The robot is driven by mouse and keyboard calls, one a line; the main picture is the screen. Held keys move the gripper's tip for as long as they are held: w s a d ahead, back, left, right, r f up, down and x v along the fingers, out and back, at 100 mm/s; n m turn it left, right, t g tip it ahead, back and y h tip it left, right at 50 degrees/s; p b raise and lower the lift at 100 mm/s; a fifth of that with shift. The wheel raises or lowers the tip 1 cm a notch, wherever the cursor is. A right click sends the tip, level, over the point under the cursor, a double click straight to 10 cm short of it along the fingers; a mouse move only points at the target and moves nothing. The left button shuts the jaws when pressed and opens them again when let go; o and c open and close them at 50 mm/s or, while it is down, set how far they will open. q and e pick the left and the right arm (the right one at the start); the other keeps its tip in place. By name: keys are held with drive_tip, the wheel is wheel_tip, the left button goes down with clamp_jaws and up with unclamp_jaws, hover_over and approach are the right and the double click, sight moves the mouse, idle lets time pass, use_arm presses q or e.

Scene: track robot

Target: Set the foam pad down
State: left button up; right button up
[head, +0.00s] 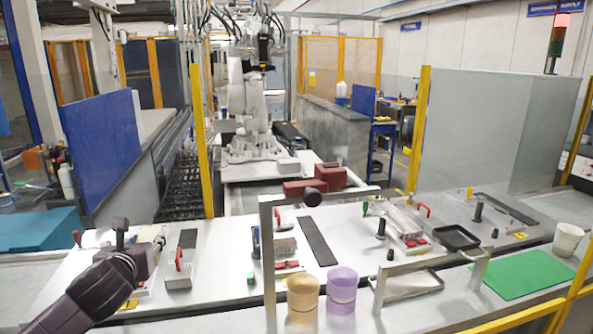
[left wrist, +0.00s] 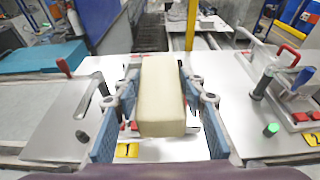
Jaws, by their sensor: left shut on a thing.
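The foam pad (left wrist: 162,95) is a cream, oblong block. In the left wrist view it lies lengthwise between the blue-padded fingers of my left gripper (left wrist: 159,80), which is shut on it. In the head view my left gripper (head: 124,240) is at the lower left, over the left end of the white fixture table (head: 215,215). Only a little of the pad shows there, beside the dark wrist. I cannot tell whether the pad touches the table below. My right gripper is not in view.
Red-handled clamps (head: 178,270) stand close right of the gripper. A teal block (head: 40,230) lies at far left. A tan cup (head: 302,297), a purple cup (head: 341,290), a black tray (head: 456,238) and a green mat (head: 525,273) are further right. Metal frames rise at the front.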

use_arm(q)
drive_tip(key=s+d+f+n+y, duration=0.1)
drive_tip(key=s+d+f, duration=0.3)
drive_tip(key=d+f, duration=0.15)
drive_tip(key=s+d+f, duration=0.4)
drive_tip(key=d, duration=0.3)
drive_tip(key=s+d+n+y, duration=0.1)
drive_tip(key=s, duration=0.2)
drive_tip(key=s+d+n+g+y, duration=0.1)
drive_tip(key=s, duration=0.3)
drive_tip(key=s+d+n+g+y, duration=0.1)
drive_tip(key=s+d, duration=0.1)
drive_tip(key=s, duration=0.1)
drive_tip(key=shift+s+d+f+y, duration=0.1)
drive_tip(key=shift+s+f+y, duration=0.05)
drive_tip(key=shift+s+y, duration=0.15)
drive_tip(key=s+f+n+g+y+b, duration=0.2)
drive_tip(key=s+n+g+y+b, duration=0.1)
drive_tip(key=s, duration=0.6)
drive_tip(key=shift+a+n, duration=0.3)
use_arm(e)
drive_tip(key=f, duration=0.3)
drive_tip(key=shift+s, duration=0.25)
use_arm(q)
drive_tip(key=shift+r, duration=0.1)
drive_tip(key=shift+s, duration=0.1)
